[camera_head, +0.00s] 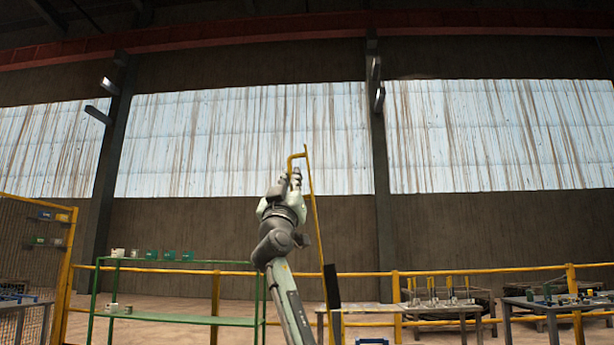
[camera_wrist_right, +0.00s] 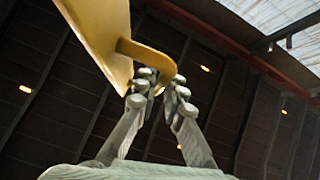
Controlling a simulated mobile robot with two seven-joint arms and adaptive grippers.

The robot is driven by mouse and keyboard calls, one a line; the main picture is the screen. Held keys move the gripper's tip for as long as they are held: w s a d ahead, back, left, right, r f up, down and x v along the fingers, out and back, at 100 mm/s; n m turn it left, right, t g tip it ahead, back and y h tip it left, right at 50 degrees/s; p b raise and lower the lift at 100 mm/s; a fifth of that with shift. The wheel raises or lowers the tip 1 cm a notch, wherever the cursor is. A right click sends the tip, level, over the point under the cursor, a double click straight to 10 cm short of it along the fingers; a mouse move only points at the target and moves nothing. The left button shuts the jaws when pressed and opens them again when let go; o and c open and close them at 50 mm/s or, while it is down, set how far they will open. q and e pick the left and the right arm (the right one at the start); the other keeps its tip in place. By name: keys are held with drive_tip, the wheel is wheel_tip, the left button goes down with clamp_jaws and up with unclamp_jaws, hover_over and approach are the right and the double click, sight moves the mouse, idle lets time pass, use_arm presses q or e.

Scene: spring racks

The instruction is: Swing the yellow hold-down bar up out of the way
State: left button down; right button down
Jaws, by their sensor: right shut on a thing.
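The yellow hold-down bar (camera_head: 315,215) stands nearly upright in the head view, its top leaning slightly left. A yellow hooked handle (camera_head: 290,161) sticks out to the left from near its top. My right gripper (camera_head: 291,179) is raised high and shut on this handle. In the right wrist view the fingertips of the right gripper (camera_wrist_right: 158,89) close around the bent end of the handle (camera_wrist_right: 148,56), and the broad bar (camera_wrist_right: 101,32) rises at upper left. The bar's lower end is near a dark upright piece (camera_head: 331,286). My left gripper is not in view.
A green shelf rack (camera_head: 170,320) with small containers stands at left, near a yellow mesh fence (camera_head: 35,240). A yellow railing (camera_head: 430,272) runs across the back. Worktables (camera_head: 545,303) with parts stand at right. The space around the raised bar looks clear.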

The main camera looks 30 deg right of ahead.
drive_tip(key=shift+w+a+f, duration=0.15)
drive_tip(key=shift+a+f, duration=0.05)
drive_tip(key=shift+f, duration=0.05)
drive_tip(key=c, duration=1.6)
unclamp_jaws()
drive_tip(key=shift+r, duration=0.1)
drive_tip(key=v, duration=1.2)
